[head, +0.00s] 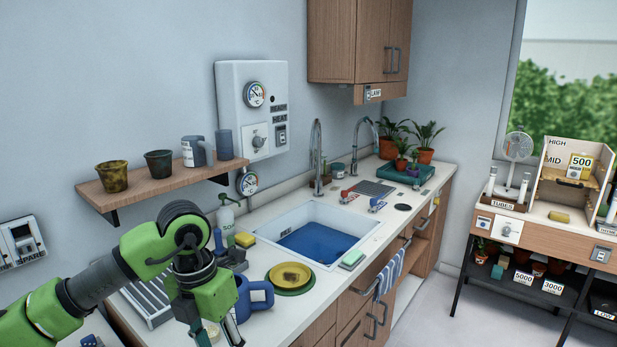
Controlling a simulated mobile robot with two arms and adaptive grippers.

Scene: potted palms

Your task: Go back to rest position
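My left arm comes in from the lower left over the counter. Its green and black gripper (217,335) points down near the bottom edge, with its two fingers apart. The fingertips run to the picture's lower edge. A small pale thing shows between the fingers; I cannot tell what it is, and no grip on it is visible. A blue mug (258,297) stands just right of the gripper, partly hidden by it. My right gripper is not in view.
A yellow plate (289,275), a spray bottle (226,218) and a drying rack (150,298) are near the arm. A sink (316,236) with blue water lies beyond. A wall shelf (160,184) holds pots above the arm. Potted palms (425,138) stand at the counter's far end.

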